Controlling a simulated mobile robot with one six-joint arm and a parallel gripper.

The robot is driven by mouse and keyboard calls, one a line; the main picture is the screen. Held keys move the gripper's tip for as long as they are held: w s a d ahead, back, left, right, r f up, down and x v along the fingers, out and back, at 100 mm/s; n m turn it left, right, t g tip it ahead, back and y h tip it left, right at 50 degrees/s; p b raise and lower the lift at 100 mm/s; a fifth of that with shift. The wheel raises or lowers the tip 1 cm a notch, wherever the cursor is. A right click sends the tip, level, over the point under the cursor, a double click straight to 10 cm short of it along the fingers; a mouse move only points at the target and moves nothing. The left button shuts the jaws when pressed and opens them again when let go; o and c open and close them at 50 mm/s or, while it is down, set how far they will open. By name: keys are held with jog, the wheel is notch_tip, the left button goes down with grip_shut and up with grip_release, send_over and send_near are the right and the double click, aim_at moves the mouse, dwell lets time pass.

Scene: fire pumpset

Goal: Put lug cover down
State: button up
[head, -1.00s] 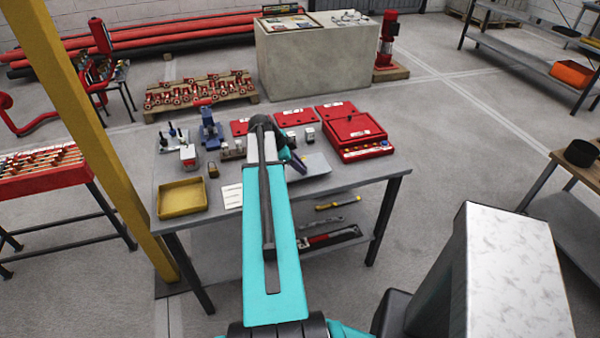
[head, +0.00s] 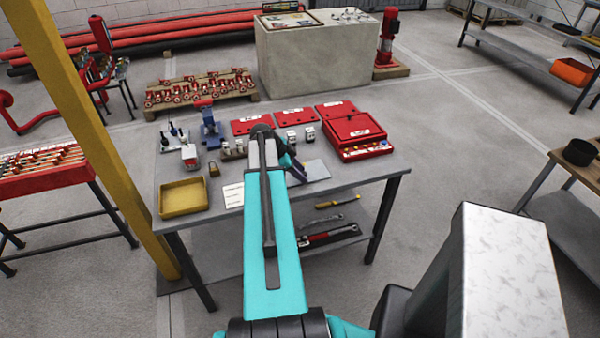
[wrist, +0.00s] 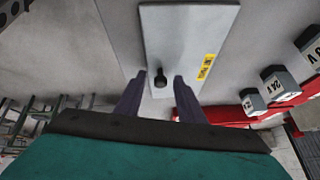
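The lug cover appears to be a flat grey plate (wrist: 190,35) with a black knob and a yellow label in the wrist view. In the head view the plate (head: 317,170) is on the workbench (head: 345,178), partly hidden by my arm. It looks flat on the bench top, though the contact itself is hard to see. My gripper (wrist: 160,78) has its two purple fingers apart, one on each side of the black knob (wrist: 160,80), with a visible gap on both sides. In the head view my gripper (head: 297,170) is at the plate's left side.
A red case (head: 352,133) and flat red covers (head: 296,116) lie behind the plate. Small grey blocks (wrist: 252,102) stand nearby, right in the wrist view. A yellow tray (head: 183,197) and a white card (head: 233,195) are at the left. The bench's front right is clear.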

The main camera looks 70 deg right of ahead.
jog(key=b+v, duration=0.4)
jog(key=v, duration=0.8)
dwell(0.5)
dwell(1.0)
